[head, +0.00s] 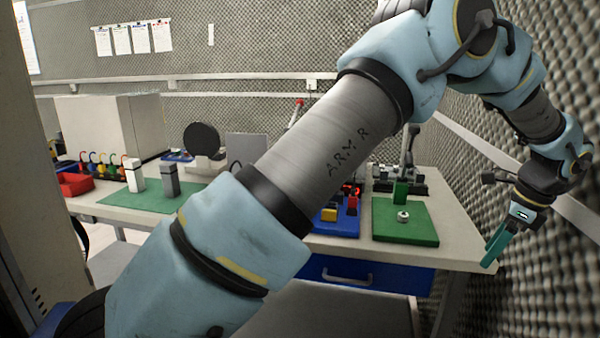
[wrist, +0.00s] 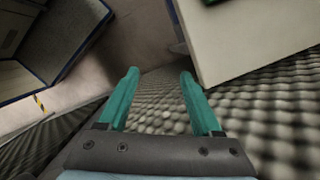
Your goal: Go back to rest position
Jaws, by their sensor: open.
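My gripper (head: 497,245) has teal fingers and hangs at the right in the head view, by the right front corner of the workbench (head: 463,250). In the wrist view my gripper (wrist: 158,82) shows two teal fingers spread apart with nothing between them. It is open and empty. My blue and grey arm crosses the middle of the head view and hides part of the bench top.
A foam wall (head: 555,235) stands close to the right of my gripper. The bench holds a green board (head: 405,222), a blue tray (head: 340,228), a green mat (head: 130,200) and a red bin (head: 75,185). A blue drawer (head: 365,275) is under the bench top.

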